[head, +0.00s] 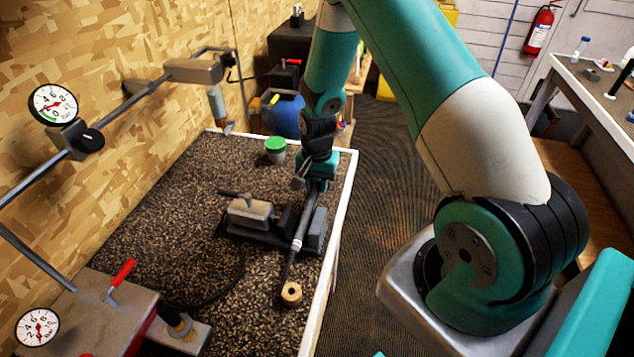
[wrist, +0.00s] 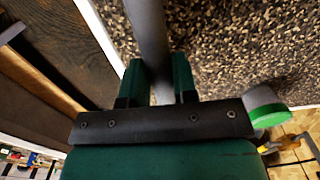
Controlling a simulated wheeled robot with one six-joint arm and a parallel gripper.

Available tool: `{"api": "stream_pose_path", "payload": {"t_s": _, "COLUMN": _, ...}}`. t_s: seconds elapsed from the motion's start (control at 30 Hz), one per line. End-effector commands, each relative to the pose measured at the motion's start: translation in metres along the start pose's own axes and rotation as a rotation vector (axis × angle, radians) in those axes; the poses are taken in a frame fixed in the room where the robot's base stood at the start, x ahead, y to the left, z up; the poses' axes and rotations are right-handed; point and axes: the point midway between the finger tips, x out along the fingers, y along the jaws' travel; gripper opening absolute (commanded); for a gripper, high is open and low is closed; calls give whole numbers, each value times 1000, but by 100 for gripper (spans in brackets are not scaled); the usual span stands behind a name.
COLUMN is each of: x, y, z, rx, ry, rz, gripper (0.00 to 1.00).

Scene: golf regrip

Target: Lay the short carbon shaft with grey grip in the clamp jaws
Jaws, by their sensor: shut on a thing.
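My gripper (head: 312,184) is shut on the short carbon shaft (head: 298,240) near its far end. In the wrist view the fingers (wrist: 158,82) close on its grey grip (wrist: 150,30). The shaft slants toward the camera, its dark thin end down near a round wooden piece. The clamp (head: 250,213), with a grey block, dark jaw blocks and a handle, sits on the speckled bench top. The shaft passes over or between the clamp's dark blocks at its right side. I cannot tell whether it touches them or hangs above.
The round wooden piece (head: 291,294) lies near the bench's right edge. A green-lidded pot (head: 275,146) stands behind the clamp and shows in the wrist view (wrist: 265,112). A red-handled metal unit (head: 95,312) is at front left. The bench top (head: 150,220) is clear left of the clamp.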

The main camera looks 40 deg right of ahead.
Motion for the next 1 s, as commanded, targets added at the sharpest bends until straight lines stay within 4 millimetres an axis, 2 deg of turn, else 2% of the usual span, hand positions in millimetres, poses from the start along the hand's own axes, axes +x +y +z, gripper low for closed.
{"api": "stream_pose_path", "payload": {"t_s": 0.43, "x": 7, "y": 0, "z": 0, "rx": 0, "ry": 0, "rz": 0, "gripper": 0}}
{"api": "stream_pose_path", "payload": {"t_s": 0.47, "x": 6, "y": 0, "z": 0, "rx": 0, "ry": 0, "rz": 0, "gripper": 34}}
{"api": "stream_pose_path", "payload": {"t_s": 0.57, "x": 6, "y": 0, "z": 0, "rx": 0, "ry": 0, "rz": 0, "gripper": 56}}
{"api": "stream_pose_path", "payload": {"t_s": 0.87, "x": 5, "y": 0, "z": 0, "rx": 0, "ry": 0, "rz": 0, "gripper": 56}}
{"api": "stream_pose_path", "payload": {"t_s": 1.0, "x": -6, "y": -1, "z": -1, "rx": 0, "ry": 2, "rz": -2, "gripper": 56}}
